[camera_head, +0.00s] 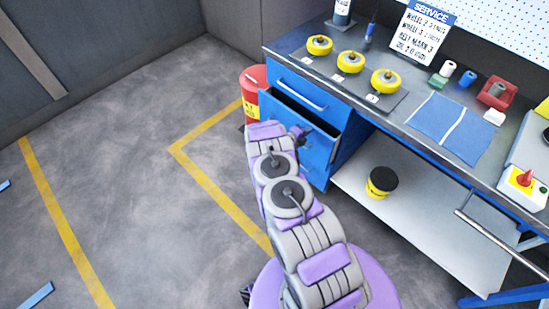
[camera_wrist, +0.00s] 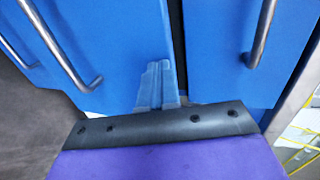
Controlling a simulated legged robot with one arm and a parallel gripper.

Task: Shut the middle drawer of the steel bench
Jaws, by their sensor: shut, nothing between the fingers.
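The steel bench (camera_head: 395,120) has a blue drawer unit at its left end. The top drawer (camera_head: 285,82), with a bar handle, looks shut. Below it the middle drawer (camera_head: 324,152) stands pulled out, with its dark inside showing. My arm hides part of its front. In the wrist view my gripper (camera_wrist: 158,85) is shut and empty, its fingers against or just in front of a blue drawer front (camera_wrist: 115,55) beside its bar handle (camera_wrist: 75,60). Contact cannot be told. A dark gap separates this front from another blue front (camera_wrist: 215,60) on the right.
A red bin (camera_head: 254,82) stands beside the drawer unit. Several yellow wheels (camera_head: 351,62) lie on the bench top. A yellow-black tub (camera_head: 381,182) sits on the lower shelf (camera_head: 420,215).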

